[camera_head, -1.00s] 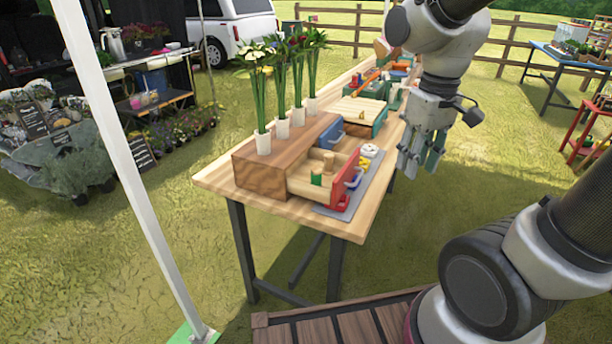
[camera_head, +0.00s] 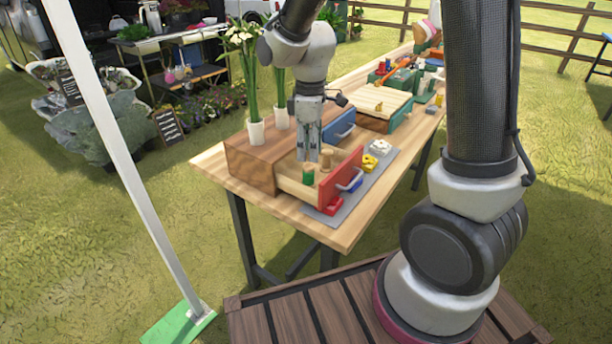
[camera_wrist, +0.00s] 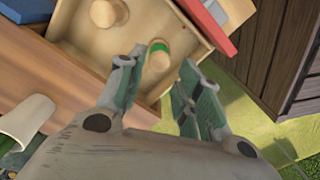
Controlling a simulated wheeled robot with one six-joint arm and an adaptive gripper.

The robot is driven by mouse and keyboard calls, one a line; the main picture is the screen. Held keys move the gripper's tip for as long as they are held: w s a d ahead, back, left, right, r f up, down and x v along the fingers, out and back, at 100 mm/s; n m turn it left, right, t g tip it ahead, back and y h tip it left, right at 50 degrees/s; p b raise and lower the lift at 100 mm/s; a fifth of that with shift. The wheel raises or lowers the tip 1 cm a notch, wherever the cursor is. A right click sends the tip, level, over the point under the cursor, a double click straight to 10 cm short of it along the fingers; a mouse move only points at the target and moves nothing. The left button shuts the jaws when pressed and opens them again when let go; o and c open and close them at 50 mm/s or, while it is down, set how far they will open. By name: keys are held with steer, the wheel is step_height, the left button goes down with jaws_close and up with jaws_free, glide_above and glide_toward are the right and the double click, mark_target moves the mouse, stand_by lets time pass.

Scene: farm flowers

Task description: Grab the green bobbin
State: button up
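The green bobbin (camera_head: 308,174) stands in the open wooden drawer (camera_head: 290,186) with the red front; in the wrist view the green bobbin (camera_wrist: 159,52) shows its pale top and a green band. A plain wooden bobbin (camera_head: 326,160) stands beside it, also seen in the wrist view (camera_wrist: 103,13). My gripper (camera_head: 307,157) points down over the drawer, just behind the green bobbin. In the wrist view my gripper (camera_wrist: 158,100) has its fingers apart with nothing between them, and the green bobbin lies beyond the fingertips. The bobbin's lower part is partly hidden.
The wooden drawer box (camera_head: 250,165) carries white vases (camera_head: 256,132) of tall flowers beside my arm. A blue-fronted drawer (camera_head: 339,130) is close behind my gripper. A grey mat (camera_head: 352,195) with coloured pieces lies in front. The table's near corner is bare.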

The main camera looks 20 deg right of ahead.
mark_target(309, 166)
steer(key=shift+f, duration=0.55)
step_height(309, 166, down, 7)
steer(key=shift+a+r, duration=0.1)
steer(key=c, duration=0.7)
